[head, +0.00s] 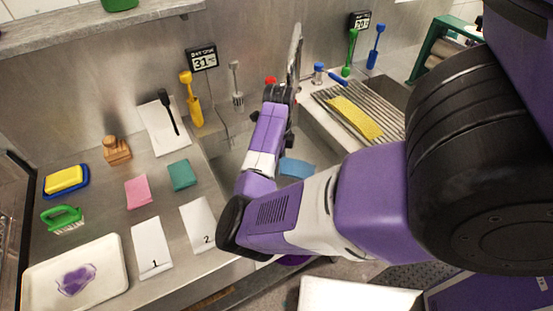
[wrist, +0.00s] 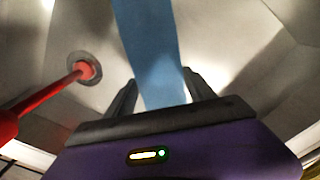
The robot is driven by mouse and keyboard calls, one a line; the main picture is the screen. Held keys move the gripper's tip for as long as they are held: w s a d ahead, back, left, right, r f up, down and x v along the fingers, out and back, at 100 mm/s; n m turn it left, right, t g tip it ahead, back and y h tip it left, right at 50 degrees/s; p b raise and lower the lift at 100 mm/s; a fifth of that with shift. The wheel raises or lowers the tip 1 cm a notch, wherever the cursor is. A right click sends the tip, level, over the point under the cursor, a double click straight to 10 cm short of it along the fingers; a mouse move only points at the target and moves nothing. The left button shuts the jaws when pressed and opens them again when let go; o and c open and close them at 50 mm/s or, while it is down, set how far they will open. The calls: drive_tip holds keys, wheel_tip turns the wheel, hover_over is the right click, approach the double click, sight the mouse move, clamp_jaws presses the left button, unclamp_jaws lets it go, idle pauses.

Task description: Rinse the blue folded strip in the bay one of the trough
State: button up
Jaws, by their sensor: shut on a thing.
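In the wrist view my gripper (wrist: 159,78) is shut on the blue folded strip (wrist: 150,45), which runs from between the two fingers up past the top edge. Grey metal walls and floor of a trough bay surround it, with a round drain ring (wrist: 90,66) at left. In the head view my arm reaches over the trough (head: 225,160) and hides much of its inside. A blue patch, seemingly the strip (head: 297,167), shows just right of my forearm. My fingers are hidden there. I cannot tell whether the strip is wet or touches the floor.
A red rod (wrist: 45,100) stands close at left in the wrist view. Left of the trough, the counter holds pink (head: 138,191) and green (head: 182,175) pieces, numbered cards (head: 150,248) and a white tray (head: 110,255). A ribbed drainboard with a yellow strip (head: 355,117) lies right.

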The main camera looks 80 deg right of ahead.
drive_tip(key=shift+w, duration=0.15)
drive_tip(key=shift+w+d, duration=0.1)
drive_tip(key=shift+w, duration=0.6)
drive_tip(key=shift+s, duration=0.1)
drive_tip(key=shift+s+p, duration=0.3)
drive_tip(key=shift+s, duration=0.45)
wheel_tip(320, 180, up, 6)
drive_tip(key=p, duration=0.5)
drive_tip(key=shift+r, duration=1.4)
drive_tip(key=shift+r, duration=0.1)
idle(1.4)
drive_tip(key=shift+r, duration=2.4)
